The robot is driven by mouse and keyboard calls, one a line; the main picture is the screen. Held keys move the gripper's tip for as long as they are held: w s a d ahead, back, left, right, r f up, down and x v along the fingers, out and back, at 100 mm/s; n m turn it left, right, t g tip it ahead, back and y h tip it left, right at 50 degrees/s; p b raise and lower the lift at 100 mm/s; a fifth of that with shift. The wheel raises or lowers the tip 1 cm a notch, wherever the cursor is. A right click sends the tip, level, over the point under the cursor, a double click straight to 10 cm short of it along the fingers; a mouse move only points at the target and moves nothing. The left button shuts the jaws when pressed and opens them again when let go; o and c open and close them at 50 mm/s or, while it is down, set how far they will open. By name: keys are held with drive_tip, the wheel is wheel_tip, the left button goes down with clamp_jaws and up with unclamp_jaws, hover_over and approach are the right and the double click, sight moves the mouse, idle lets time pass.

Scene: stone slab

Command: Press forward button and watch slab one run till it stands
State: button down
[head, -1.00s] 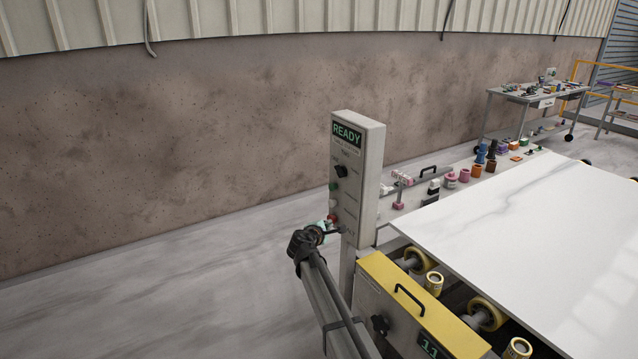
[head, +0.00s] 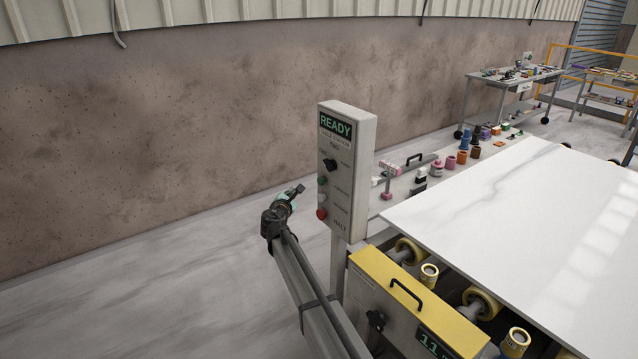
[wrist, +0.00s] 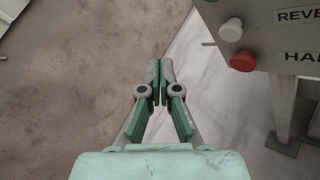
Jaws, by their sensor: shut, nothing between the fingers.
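The control panel (head: 345,172) is a grey upright box on a post, with a green READY display at its top. Below are a black knob (head: 330,165), a green button (head: 322,181), a white button (head: 322,197) and a red button (head: 321,214). The wrist view shows the white button (wrist: 231,30) and red button (wrist: 243,61) at upper right. My gripper (head: 297,190) is shut and empty, left of the panel and apart from it; its fingers (wrist: 160,70) meet in the wrist view. The white slab (head: 500,220) lies flat on the roller line.
A yellow-topped machine housing (head: 405,300) with a handle and a green readout stands right of my arm. Rollers (head: 482,303) show under the slab. A ledge (head: 410,205) behind holds coloured parts and tools. A cart (head: 510,85) stands at back right. Open floor lies left of the panel.

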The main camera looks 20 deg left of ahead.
drive_tip(key=w+d+p, duration=0.1)
drive_tip(key=w+d, duration=0.4)
drive_tip(key=w, duration=0.2)
drive_tip(key=shift+w, duration=0.15)
idle(1.6)
drive_tip(key=shift+w+d, duration=0.25)
drive_tip(key=shift+w, duration=0.1)
drive_tip(key=shift+w+d, duration=0.35)
drive_tip(key=shift+w, duration=0.1)
idle(1.2)
drive_tip(key=shift+s+a, duration=0.55)
drive_tip(key=shift+s, duration=0.25)
drive_tip(key=shift+s+a+b, duration=0.4)
drive_tip(key=shift+s+a, duration=0.35)
drive_tip(key=shift+s, duration=0.3)
drive_tip(key=shift+s+a+b, duration=0.4)
drive_tip(key=shift+s+a, duration=0.3)
drive_tip(key=shift+s, duration=0.3)
